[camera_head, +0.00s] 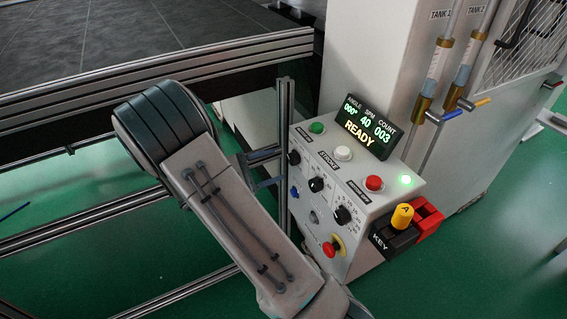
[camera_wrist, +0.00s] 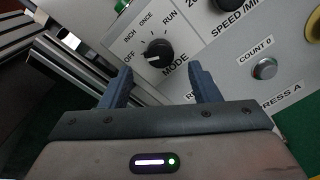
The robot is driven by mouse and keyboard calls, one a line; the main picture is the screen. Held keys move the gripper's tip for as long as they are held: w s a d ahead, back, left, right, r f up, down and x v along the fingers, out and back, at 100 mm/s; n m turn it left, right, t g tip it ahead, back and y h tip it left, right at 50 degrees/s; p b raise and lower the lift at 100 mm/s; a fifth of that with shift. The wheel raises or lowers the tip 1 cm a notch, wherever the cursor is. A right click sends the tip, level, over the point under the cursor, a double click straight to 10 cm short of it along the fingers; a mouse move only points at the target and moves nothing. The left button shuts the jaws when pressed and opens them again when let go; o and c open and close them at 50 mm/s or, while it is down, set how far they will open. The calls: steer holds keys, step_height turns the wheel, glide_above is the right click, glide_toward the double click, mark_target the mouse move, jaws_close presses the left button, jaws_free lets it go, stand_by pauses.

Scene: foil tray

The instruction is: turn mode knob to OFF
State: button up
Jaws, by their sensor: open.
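The mode knob (camera_wrist: 157,52) is a round black knob on the pale control panel, in the upper middle of the wrist view. OFF, INCH, ONCE and RUN are printed around it, with MODE below. A white mark shows on its lower left side; its exact setting is hard to read. My gripper (camera_wrist: 163,82) is open, with its two blue-grey fingers apart at the lower left and lower right of the knob, and nothing held.
The COUNT 0 button (camera_wrist: 264,69) and the speed knob (camera_wrist: 232,3) sit right of the mode knob. An emergency stop (camera_head: 330,249) and a yellow key piece (camera_head: 402,216) are lower on the box. A metal frame post (camera_head: 284,150) stands close to its left. The display (camera_head: 366,127) reads READY.

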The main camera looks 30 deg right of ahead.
steer(key=a, duration=0.8)
steer(key=shift+a+b, duration=0.3)
steer(key=shift+b, duration=0.1)
steer(key=shift+s+r, duration=0.1)
steer(key=s+d+r+m+g+y, duration=0.1)
steer(key=s+d+r+m+y, duration=0.1)
steer(key=s+m+y, duration=0.35)
steer(key=s+d+r+m+g+y, duration=0.2)
steer(key=s+y, duration=0.5)
steer(key=s, duration=0.1)
steer(key=s+a+r+m+t+y+p, duration=0.1)
steer(key=s+a+r+m+t+y, duration=0.2)
steer(key=s+a+r+t+y, duration=0.1)
steer(key=shift+s+r+t+y, duration=0.3)
steer(key=shift+s+t+y, duration=0.25)
steer(key=shift+t, duration=0.15)
steer(key=shift+d, duration=0.1)
